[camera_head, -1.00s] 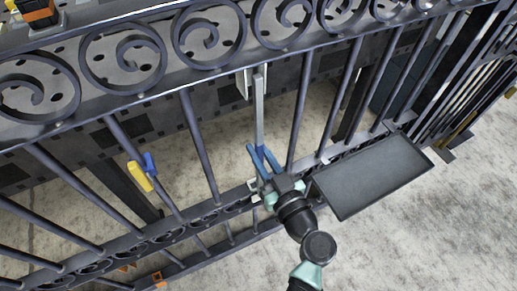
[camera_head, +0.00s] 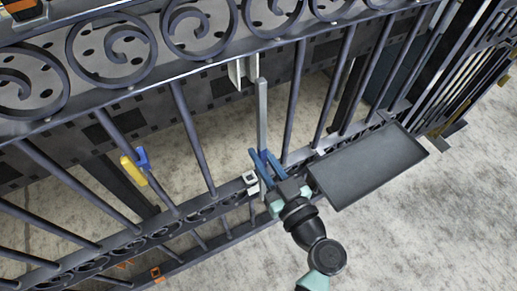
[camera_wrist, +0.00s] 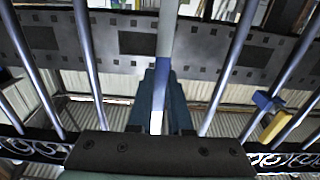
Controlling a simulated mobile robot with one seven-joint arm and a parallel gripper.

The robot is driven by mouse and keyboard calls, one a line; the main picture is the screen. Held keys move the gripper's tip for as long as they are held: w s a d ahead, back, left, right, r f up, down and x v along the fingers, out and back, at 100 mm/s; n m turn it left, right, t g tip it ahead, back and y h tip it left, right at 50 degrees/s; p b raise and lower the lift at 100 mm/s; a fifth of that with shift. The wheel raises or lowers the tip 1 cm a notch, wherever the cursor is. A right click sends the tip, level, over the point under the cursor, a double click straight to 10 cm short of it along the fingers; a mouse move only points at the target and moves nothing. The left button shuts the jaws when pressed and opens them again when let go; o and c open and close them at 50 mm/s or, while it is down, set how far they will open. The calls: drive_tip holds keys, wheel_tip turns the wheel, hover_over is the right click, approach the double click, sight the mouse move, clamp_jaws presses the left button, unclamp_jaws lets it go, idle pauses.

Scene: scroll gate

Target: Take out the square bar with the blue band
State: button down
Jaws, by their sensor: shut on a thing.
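The square bar (camera_head: 262,112) is a long grey bar standing roughly upright in front of the gate. My gripper (camera_head: 264,158) is shut on its lower part, with blue fingers on either side. A pale lower end shows between the fingers. A light square socket (camera_head: 251,181) on the lower rail is in view, left of my gripper and apart from the bar.
A pale bracket (camera_head: 238,72) hangs under the top rail, close to the bar's upper end. Round gate bars (camera_head: 194,138) stand on both sides. A dark tray (camera_head: 368,166) is right of my gripper. A yellow-and-blue piece (camera_head: 133,170) is on a bar at left.

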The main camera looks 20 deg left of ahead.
drive_tip(key=b+v, duration=0.1)
drive_tip(key=v, duration=0.7)
drive_tip(key=shift+s+d, duration=0.15)
drive_tip(key=shift+d, duration=0.05)
idle(0.7)
